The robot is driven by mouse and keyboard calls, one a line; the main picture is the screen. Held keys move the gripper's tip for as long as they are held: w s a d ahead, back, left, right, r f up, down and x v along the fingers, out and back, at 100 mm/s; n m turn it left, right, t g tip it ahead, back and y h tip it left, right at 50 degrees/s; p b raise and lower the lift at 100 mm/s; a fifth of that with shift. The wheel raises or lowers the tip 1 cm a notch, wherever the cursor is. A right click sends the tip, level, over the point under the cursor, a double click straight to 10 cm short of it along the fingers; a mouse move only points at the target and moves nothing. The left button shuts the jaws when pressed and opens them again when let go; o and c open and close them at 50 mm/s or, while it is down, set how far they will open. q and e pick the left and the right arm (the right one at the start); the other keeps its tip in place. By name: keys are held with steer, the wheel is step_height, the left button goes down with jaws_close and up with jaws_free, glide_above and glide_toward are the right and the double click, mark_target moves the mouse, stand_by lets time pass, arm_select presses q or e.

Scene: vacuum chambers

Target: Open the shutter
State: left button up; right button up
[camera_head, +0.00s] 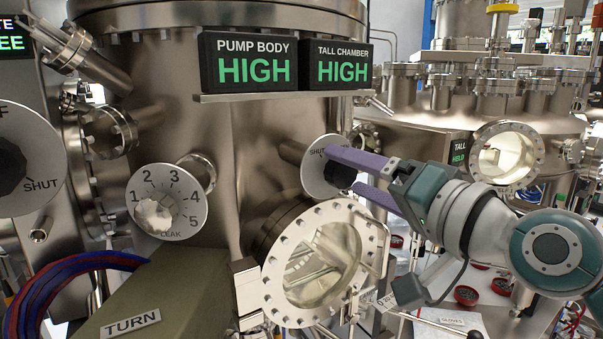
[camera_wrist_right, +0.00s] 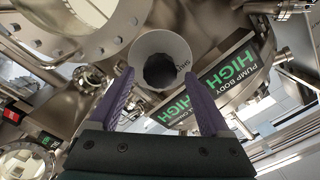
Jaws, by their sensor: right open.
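A round pale dial (camera_head: 316,174) with a black knob (camera_head: 341,175) stands on a stub from the chamber; its lettering begins "SHU" and the rest is hidden. It also shows in the right wrist view (camera_wrist_right: 149,45), with its knob (camera_wrist_right: 163,72). My right gripper (camera_head: 342,172) is open, its purple fingers at the dial, one above and one below the knob. In the wrist view the knob lies between the fingertips (camera_wrist_right: 160,74); I cannot tell whether they touch it. My left gripper is not in view.
A leak dial (camera_head: 184,213) is left of the knob, and a larger dial marked SHUT (camera_head: 40,165) is at the left edge. A flanged window (camera_head: 350,225) juts out below my fingers. Displays reading HIGH (camera_head: 250,62) sit above. A box marked TURN (camera_head: 165,290) is lower left.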

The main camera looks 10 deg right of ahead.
steer(key=shift+s, duration=0.1)
steer(key=b+v, duration=0.2)
steer(key=v, duration=0.7)
steer(key=shift+s+d, duration=0.15)
steer(key=shift+s, duration=0.2)
steer(key=s+a+f+n+g, duration=0.4)
steer(key=f, duration=0.3)
steer(key=s+d+f+n+g+h, duration=0.1)
steer(key=s+f+n+g+h, duration=0.15)
steer(key=s+f+g, duration=0.5)
steer(key=s+d+f+n+g+h, duration=0.2)
steer(key=s+f+h, duration=0.2)
steer(key=s, duration=0.7)
step_height(320, 180, up, 17)
steer(key=p, duration=1.7)
steer(key=shift+w, duration=0.3)
